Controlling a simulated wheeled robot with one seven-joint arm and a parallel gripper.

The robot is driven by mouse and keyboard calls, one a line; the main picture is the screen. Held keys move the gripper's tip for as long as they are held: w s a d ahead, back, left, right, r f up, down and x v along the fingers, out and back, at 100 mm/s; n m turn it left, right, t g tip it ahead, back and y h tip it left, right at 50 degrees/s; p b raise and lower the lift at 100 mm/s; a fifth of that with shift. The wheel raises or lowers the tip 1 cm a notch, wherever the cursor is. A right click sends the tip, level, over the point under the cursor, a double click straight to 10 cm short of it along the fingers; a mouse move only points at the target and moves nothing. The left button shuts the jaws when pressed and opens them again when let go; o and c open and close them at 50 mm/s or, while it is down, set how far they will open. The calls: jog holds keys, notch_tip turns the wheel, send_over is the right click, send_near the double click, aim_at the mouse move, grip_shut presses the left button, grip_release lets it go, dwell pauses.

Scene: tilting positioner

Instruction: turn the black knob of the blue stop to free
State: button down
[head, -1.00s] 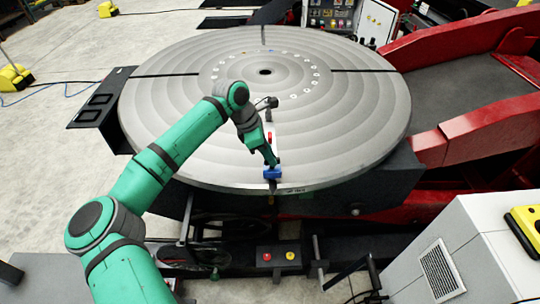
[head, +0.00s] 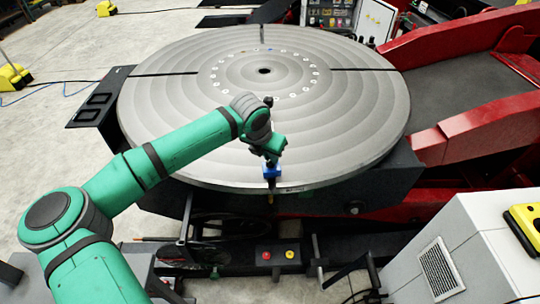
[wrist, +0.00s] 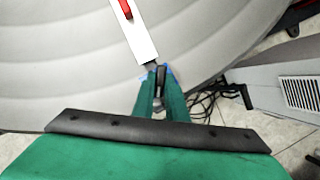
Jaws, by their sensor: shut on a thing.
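The blue stop (head: 271,171) sits at the near rim of the large round table. My gripper (head: 271,160) is right above it, with its fingertips down at the stop. In the wrist view, the two green fingers of my gripper (wrist: 160,88) are closed around the small dark knob (wrist: 159,82). The knob is mostly hidden between the fingers, and its setting cannot be read. Bits of the blue stop (wrist: 170,71) show behind the fingertips.
A white strip (wrist: 138,38) with a red piece (wrist: 126,8) lies beyond the stop on the grey round table (head: 340,120). A red and a yellow button (head: 290,254) are below the rim. A pale cabinet (head: 450,250) stands at right.

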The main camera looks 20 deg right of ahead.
jog(key=shift+d+n+t+y, duration=0.1)
jog(key=shift+n+t+y, duration=0.25)
jog(key=shift+n, duration=0.85)
dwell(0.5)
jog(key=c, duration=1.8)
grip_release()
jog(key=shift+o, duration=0.2)
jog(key=shift+s+r, duration=0.1)
jog(key=v, duration=1)
jog(key=shift+r, duration=0.3)
jog(key=shift+s, duration=0.1)
